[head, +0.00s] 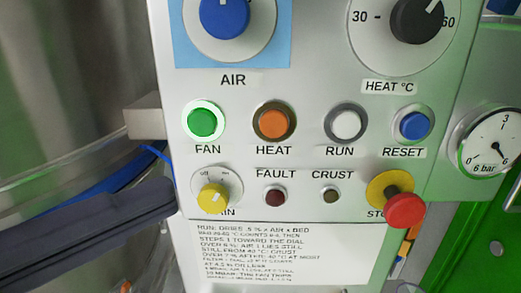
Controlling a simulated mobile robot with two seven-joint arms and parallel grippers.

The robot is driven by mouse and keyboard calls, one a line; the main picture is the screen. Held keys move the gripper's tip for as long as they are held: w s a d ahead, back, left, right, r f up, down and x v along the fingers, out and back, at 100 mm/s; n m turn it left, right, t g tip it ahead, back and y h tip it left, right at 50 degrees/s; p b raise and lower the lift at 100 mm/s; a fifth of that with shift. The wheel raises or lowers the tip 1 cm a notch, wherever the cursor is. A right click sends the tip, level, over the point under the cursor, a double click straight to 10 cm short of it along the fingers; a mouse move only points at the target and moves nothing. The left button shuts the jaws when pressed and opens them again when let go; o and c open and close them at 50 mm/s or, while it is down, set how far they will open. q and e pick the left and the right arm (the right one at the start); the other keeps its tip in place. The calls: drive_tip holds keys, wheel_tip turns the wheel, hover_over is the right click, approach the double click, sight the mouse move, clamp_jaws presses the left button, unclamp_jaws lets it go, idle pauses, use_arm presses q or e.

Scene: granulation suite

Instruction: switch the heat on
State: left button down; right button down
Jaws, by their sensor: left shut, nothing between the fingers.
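The HEAT button (273,122) is an orange round button in a dark brown ring, in the middle row of the grey control panel (300,95). Its ring shows no glow. My left gripper (168,197) comes in from the left as a dark shape. It is shut and empty, its tip at the panel's left edge beside the yellow knob, below and left of the HEAT button and apart from it. The HEAT °C dial (416,20) is dark grey, at the top right, partly cut off by the frame. My right gripper is out of view.
The green FAN button (202,121) has a bright green ring. The white RUN button (346,123) and blue RESET button (414,125) are to the right. Lower down are a yellow knob (212,198), the FAULT (275,196) and CRUST lamps (331,196), and a red stop button (405,211).

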use_arm(q)
drive_tip(key=shift+r, duration=0.1)
drive_tip(key=p, duration=0.4)
approach(284, 126)
drive_tip(key=d, duration=0.4)
drive_tip(key=shift+w+d+b, duration=0.1)
drive_tip(key=shift+w+b, duration=0.2)
drive_tip(key=shift+w, duration=1.75)
